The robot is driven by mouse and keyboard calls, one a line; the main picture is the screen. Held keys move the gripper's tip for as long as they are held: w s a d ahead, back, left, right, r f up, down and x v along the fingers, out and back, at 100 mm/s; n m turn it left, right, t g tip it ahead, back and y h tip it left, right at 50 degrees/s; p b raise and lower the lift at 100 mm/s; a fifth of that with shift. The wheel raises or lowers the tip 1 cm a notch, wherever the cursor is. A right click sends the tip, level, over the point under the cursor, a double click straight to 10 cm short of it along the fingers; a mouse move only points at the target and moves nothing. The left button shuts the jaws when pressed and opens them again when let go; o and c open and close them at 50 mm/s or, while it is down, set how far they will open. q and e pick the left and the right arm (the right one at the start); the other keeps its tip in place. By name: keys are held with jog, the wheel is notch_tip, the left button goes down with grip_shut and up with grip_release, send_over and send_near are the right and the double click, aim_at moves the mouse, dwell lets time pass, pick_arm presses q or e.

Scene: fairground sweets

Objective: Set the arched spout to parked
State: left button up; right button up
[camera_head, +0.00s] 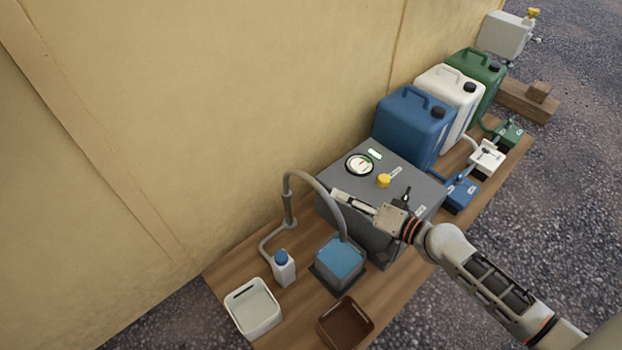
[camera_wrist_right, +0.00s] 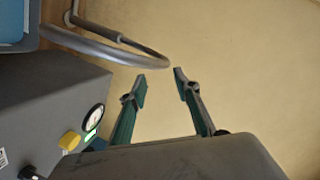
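The arched spout (camera_head: 312,182) is a grey tube. It rises from an upright post on the wooden table, and its free end comes down over the blue tub (camera_head: 340,259). In the right wrist view the spout (camera_wrist_right: 125,56) curves just beyond my fingertips. My right gripper (camera_head: 336,195) is near the spout's descending side, above the grey box. Its two fingers (camera_wrist_right: 160,80) are apart, with only the wall showing between them. I cannot tell whether a finger touches the tube. My left gripper is not in view.
The grey box (camera_head: 345,215) has a dial, a green display and a yellow knob (camera_head: 384,180). A white bottle (camera_head: 284,271), white bin (camera_head: 254,309) and brown bin (camera_head: 345,325) stand at the near end. Jerrycans (camera_head: 410,128) stand behind the box. The wall (camera_head: 220,120) runs close behind the spout.

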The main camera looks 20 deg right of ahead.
aim_at(316, 183)
jog(key=x, duration=0.7)
jog(key=r+x, duration=0.1)
jog(key=x, duration=0.3)
jog(key=shift+w+a, duration=0.1)
jog(key=shift+w, duration=0.15)
grip_shut()
